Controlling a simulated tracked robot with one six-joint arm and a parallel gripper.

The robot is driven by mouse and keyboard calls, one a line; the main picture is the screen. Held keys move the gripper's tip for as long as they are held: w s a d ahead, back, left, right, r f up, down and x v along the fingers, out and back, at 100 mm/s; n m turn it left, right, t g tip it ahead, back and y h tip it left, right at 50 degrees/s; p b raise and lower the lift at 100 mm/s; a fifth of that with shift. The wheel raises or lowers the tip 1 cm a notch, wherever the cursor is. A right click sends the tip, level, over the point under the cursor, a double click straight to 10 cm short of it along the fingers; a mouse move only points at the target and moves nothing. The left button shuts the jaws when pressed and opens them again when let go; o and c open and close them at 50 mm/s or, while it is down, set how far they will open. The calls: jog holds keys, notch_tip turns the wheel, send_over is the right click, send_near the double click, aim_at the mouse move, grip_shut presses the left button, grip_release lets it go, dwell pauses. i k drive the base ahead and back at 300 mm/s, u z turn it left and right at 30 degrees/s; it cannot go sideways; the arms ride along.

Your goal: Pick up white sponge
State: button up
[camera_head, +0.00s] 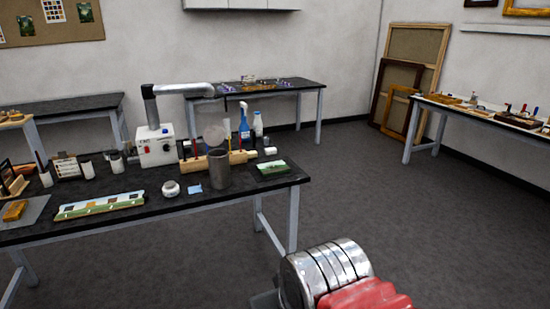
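A small white block (270,151) lies near the back right of the near black-topped table (240,192). It may be the white sponge, but it is too small to tell for sure. Part of my own arm, silver and red, shows at the bottom right, in front of the table. My gripper's fingers are not in view.
Open floor (400,220) lies to the right.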

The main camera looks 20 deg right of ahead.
aim_at(269, 151)
jog(key=k, duration=0.5)
jog(key=z, duration=0.4)
jog(key=i, duration=1)
jog(key=z, duration=0.35)
jog(key=i, duration=1.5)
jog(key=u, duration=0.9)
jog(key=i, duration=0.65)
jog(key=u, duration=0.4)
